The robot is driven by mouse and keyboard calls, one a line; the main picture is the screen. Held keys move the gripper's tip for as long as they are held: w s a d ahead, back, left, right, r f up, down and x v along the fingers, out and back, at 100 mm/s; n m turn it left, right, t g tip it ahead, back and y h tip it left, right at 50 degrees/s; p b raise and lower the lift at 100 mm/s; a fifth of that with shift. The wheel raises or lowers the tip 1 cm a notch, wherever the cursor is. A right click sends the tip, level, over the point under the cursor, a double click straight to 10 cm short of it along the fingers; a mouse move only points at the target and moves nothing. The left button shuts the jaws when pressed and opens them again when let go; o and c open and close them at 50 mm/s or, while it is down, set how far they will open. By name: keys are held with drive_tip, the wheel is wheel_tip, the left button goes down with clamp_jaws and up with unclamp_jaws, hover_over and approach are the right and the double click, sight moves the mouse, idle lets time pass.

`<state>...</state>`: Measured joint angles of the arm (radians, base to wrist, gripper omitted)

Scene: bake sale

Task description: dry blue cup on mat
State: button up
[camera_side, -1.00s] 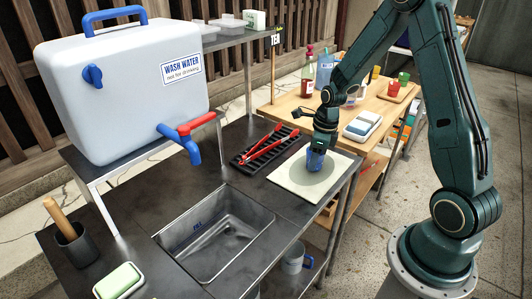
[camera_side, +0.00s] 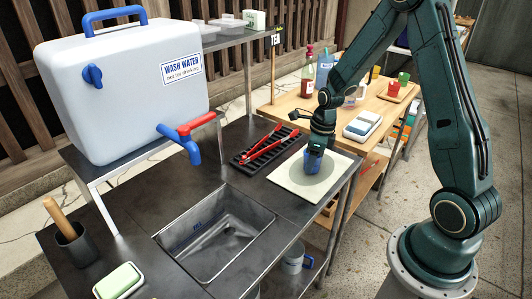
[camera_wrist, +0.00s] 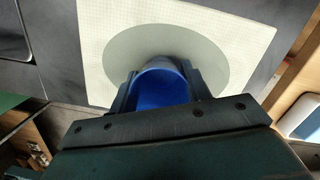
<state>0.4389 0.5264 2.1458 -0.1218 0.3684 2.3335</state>
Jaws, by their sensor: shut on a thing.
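The blue cup (camera_side: 312,162) is in my gripper (camera_side: 316,150), over the pale drying mat (camera_side: 290,182). In the wrist view my gripper (camera_wrist: 163,95) has one finger on each side of the cup (camera_wrist: 160,88), and the cup's blue inside shows. The mat (camera_wrist: 98,30) is a light square with a grey round patch in its middle. The cup is over that patch, near its edge in the wrist view. I cannot tell whether the cup's base touches the mat. The gripper hides part of the cup.
The metal sink (camera_side: 215,235) is left of the mat. A black rack (camera_side: 268,146) with red tongs lies behind it. The wash water tank (camera_side: 140,90) with a red and blue tap (camera_side: 185,135) stands at the left. A wooden table (camera_side: 345,108) with bottles is beyond.

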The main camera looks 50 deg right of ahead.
drive_tip(key=shift+a, duration=1.85)
drive_tip(key=shift+d, duration=4.55)
drive_tip(key=shift+a, duration=4.7)
wheel_tip(320, 180, up, 8)
drive_tip(key=shift+w+d+r, duration=0.1)
drive_tip(key=shift+d, duration=0.05)
